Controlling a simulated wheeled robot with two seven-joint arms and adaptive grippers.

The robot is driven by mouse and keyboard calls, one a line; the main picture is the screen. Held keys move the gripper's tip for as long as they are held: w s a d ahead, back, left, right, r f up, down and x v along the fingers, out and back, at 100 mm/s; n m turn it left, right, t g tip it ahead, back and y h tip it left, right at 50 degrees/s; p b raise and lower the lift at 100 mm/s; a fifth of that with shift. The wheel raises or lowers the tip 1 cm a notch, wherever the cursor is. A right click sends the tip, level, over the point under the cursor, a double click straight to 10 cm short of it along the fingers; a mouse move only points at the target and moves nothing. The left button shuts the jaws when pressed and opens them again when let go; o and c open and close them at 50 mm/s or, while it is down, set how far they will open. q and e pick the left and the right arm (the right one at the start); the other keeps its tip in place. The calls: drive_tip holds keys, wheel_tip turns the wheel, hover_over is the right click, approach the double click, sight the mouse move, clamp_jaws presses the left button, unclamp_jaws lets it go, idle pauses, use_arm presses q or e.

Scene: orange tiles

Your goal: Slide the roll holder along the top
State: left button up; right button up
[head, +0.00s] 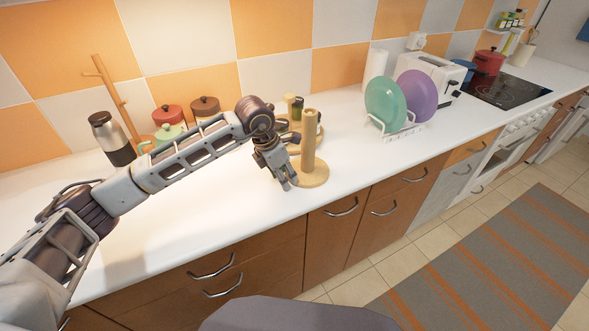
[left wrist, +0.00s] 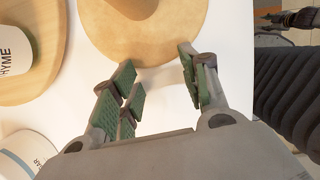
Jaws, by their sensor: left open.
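The roll holder (head: 308,150) is a wooden post on a round wooden base, upright on the white countertop and bare of any roll. My left gripper (head: 289,183) is at the left front of the holder, low over the counter, pointing down. In the left wrist view my left gripper (left wrist: 155,72) has its green-padded fingers spread with nothing between them. The round base of the roll holder (left wrist: 165,45) lies just beyond the fingertips. A dark part at the top right of that view may be my right gripper (left wrist: 293,18); its fingers are too small to read.
A round wooden tray (head: 287,137) with jars is close behind the holder. A dish rack (head: 405,133) with green and purple plates stands to the right. The counter between holder and rack is clear. The counter's front edge is near the holder base.

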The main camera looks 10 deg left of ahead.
sight(320, 164)
use_arm(q)
drive_tip(key=shift+w+d+b, duration=0.35)
drive_tip(key=shift+w+d, duration=1)
drive_tip(key=shift+d, duration=0.3)
drive_tip(key=shift+w+d+b, duration=0.3)
drive_tip(key=shift+w+d, duration=1)
drive_tip(key=shift+d, duration=0.3)
drive_tip(key=shift+w+d+b, duration=0.35)
drive_tip(key=shift+w+d, duration=1)
drive_tip(key=shift+d, duration=0.3)
drive_tip(key=shift+w+d+b, duration=0.2)
drive_tip(key=shift+w+d, duration=1.05)
drive_tip(key=shift+d, duration=0.25)
drive_tip(key=shift+w+d+b, duration=0.2)
drive_tip(key=shift+w+d, duration=1)
drive_tip(key=shift+d, duration=0.3)
drive_tip(key=shift+w+d+b, duration=0.2)
drive_tip(key=shift+w+d, duration=1.05)
drive_tip(key=shift+d, duration=0.25)
drive_tip(key=p+v, duration=0.4)
drive_tip(key=v, duration=0.4)
drive_tip(key=shift+w+r, duration=0.15)
drive_tip(key=shift+r, duration=0.05)
drive_tip(key=shift+d, duration=0.15)
